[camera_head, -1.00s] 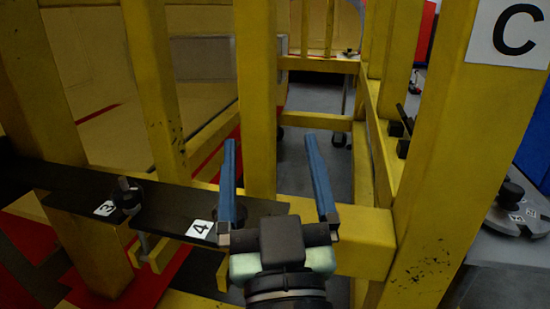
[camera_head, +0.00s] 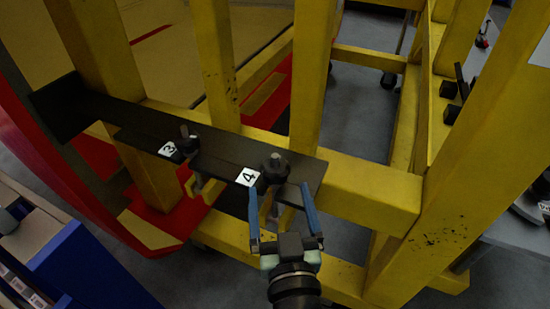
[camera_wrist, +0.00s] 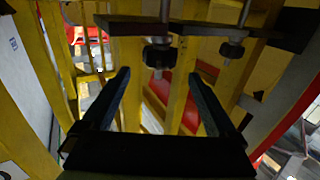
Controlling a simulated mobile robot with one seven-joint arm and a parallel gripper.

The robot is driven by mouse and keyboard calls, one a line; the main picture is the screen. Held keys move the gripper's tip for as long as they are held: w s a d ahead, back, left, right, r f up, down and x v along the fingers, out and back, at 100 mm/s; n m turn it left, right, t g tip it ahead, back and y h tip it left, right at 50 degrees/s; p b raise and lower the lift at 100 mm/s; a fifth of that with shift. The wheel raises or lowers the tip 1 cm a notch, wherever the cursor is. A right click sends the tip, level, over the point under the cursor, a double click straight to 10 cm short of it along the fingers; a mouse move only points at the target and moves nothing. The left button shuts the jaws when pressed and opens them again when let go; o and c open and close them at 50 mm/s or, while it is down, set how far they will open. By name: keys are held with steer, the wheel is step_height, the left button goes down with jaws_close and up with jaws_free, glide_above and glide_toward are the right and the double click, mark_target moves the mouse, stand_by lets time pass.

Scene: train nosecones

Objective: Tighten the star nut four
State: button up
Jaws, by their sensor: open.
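In the wrist view, two dark star nuts show beyond the fingertips (camera_wrist: 159,72). The nearer one (camera_wrist: 158,54), probably nut four, appears between the fingers and not touched. I cannot read the label there.
Thick yellow posts (camera_head: 312,80) and a yellow beam (camera_head: 370,190) surround the plate. A blue bin (camera_head: 85,268) is at lower left. Grey floor (camera_head: 365,115) is open behind.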

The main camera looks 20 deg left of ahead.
mark_target(277, 178)
steer(key=p+x, duration=0.1)
steer(key=x, duration=0.6)
steer(key=shift+w+a, duration=0.15)
steer(key=shift+w, duration=0.2)
steer(key=c, duration=1.4)
